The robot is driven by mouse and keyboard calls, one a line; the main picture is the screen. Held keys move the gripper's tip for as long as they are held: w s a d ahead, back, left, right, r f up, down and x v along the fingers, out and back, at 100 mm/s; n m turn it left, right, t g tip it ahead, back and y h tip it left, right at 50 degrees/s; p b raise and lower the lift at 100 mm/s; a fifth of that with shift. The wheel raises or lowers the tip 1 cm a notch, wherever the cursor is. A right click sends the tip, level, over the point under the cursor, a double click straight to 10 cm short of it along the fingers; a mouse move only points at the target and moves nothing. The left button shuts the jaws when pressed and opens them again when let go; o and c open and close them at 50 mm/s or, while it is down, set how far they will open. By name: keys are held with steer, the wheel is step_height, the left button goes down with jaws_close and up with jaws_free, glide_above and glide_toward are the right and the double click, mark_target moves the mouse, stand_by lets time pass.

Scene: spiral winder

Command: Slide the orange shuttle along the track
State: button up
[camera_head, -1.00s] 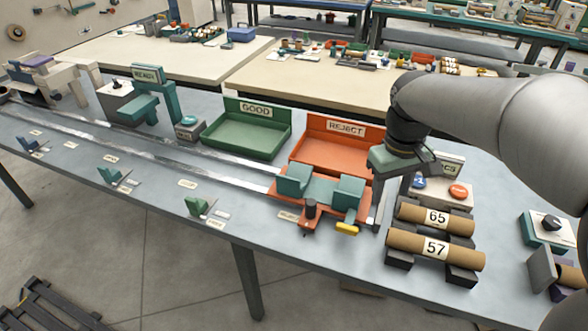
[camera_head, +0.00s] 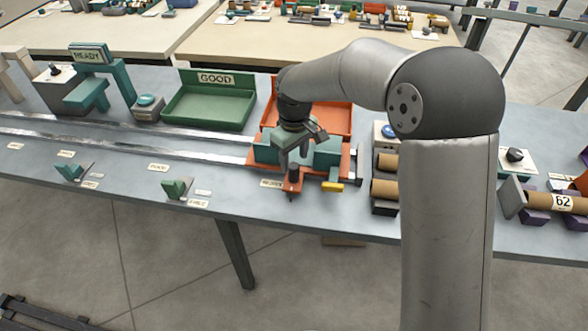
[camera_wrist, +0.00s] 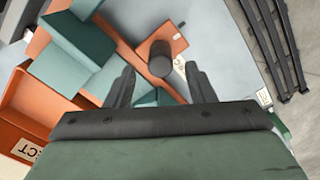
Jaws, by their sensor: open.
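The orange shuttle (camera_head: 344,163) sits at the right end of the two-rail metal track (camera_head: 150,143), with teal blocks on its top and a yellow piece at its front right. A dark upright cylinder handle (camera_head: 293,174) stands on its orange front tab. In the wrist view the handle (camera_wrist: 161,59) shows just ahead of the fingertips, between their lines. My gripper (camera_head: 291,158) is over the shuttle's front, just above and behind the handle. In the wrist view its two dark fingers (camera_wrist: 160,68) are apart, with nothing held; I cannot tell whether they touch the handle.
The green GOOD tray (camera_head: 210,108) and the orange REJECT tray (camera_head: 335,118), partly hidden by my arm, stand behind the track. Cardboard rolls (camera_head: 384,188) lie to the right. The teal READY station (camera_head: 92,80) is back left. Small labelled green markers (camera_head: 175,188) line the front edge.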

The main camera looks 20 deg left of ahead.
mark_target(294, 166)
step_height(294, 166, down, 6)
steer(key=shift+r, duration=0.15)
steer(key=shift+a, duration=0.1)
jaws_close()
